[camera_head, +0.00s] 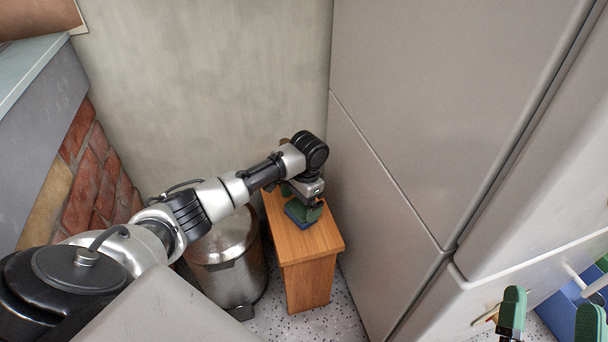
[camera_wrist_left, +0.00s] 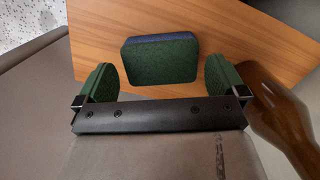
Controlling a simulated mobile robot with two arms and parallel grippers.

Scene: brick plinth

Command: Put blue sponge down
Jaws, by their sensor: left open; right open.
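The blue sponge (camera_head: 296,211), with a green scouring face, rests on a small wooden table (camera_head: 318,246) in the head view. In the left wrist view the sponge (camera_wrist_left: 160,60) lies on the wood between the two green finger pads, with a gap on each side. My left gripper (camera_head: 305,202) is open right over it, partly hiding it in the head view. My right gripper (camera_head: 551,318) is open at the bottom right, with nothing seen between its pads.
A steel bin (camera_head: 228,264) stands left of the wooden table. A tall grey cabinet (camera_head: 400,110) rises close on the right. A brown curved object (camera_wrist_left: 282,115) is close to my left gripper. A blue container (camera_head: 560,310) is near my right gripper.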

